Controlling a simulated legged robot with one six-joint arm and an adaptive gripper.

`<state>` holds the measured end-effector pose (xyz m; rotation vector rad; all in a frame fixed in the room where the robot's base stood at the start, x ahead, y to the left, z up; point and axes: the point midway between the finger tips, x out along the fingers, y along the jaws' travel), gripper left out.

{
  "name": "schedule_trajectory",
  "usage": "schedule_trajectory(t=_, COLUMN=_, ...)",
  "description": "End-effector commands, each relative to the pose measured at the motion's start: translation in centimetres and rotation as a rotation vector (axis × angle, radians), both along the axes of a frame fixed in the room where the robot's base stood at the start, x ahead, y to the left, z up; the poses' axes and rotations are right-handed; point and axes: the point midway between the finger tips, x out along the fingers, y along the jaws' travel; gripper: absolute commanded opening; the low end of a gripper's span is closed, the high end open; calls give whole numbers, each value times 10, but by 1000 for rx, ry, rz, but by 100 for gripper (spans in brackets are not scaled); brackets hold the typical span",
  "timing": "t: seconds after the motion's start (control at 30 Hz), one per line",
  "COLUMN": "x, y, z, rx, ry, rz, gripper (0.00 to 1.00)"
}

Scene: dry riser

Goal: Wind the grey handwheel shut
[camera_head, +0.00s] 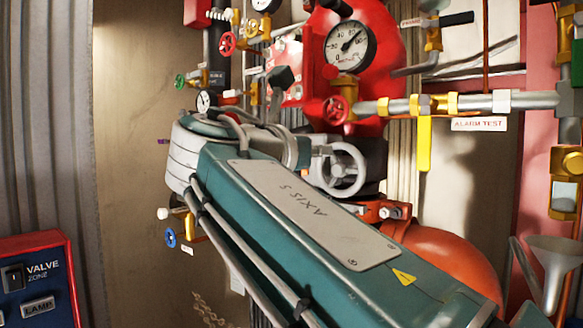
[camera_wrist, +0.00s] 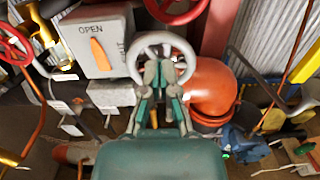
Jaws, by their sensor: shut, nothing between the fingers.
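The grey handwheel (camera_head: 363,170) shows in the head view just past my teal arm, below the red valve body. Part of its lower left is close behind the arm's edge. In the wrist view the handwheel (camera_wrist: 191,55) is a pale ring straight ahead, at the upper middle. My gripper (camera_wrist: 160,70) has its fingertips together, overlapping the lower inside of the ring in that view. I cannot tell whether they touch the wheel. Nothing is held between the fingers. The gripper is not clearly seen in the head view.
A grey box marked OPEN with an orange pointer (camera_wrist: 98,54) is left of the wheel. An orange pipe elbow (camera_wrist: 212,88) is at its right. A pressure gauge (camera_head: 350,46), a small red handwheel (camera_head: 336,110) and a yellow lever (camera_head: 424,145) crowd the area above and right.

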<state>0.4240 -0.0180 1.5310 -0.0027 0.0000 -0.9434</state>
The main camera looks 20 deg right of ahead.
Motion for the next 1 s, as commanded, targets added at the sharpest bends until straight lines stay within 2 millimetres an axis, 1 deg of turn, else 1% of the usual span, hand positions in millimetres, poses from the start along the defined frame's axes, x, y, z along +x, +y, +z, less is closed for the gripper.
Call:
schedule_trajectory(t=0.03, x=7, y=-2, z=3, rx=1, ry=-1, rz=-2, gripper=0)
schedule_trajectory(t=0.1, x=14, y=5, z=-9, rx=-2, ry=4, rz=2, gripper=0)
schedule_trajectory(t=0.33, x=36, y=23, z=-39, rx=0, ry=4, rz=2, gripper=0)
schedule_trajectory(t=0.4, x=27, y=16, z=-42, rx=1, ry=1, rz=0, gripper=0)
schedule_trajectory(t=0.77, x=1, y=-3, z=-74, rx=1, ry=0, rz=1, gripper=0)
schedule_trajectory(t=0.8, x=-3, y=-8, z=-65, rx=4, ry=-6, rz=-1, gripper=0)
schedule_trajectory(t=1.0, x=-16, y=-25, z=-43, rx=3, ry=-3, rz=-1, gripper=0)
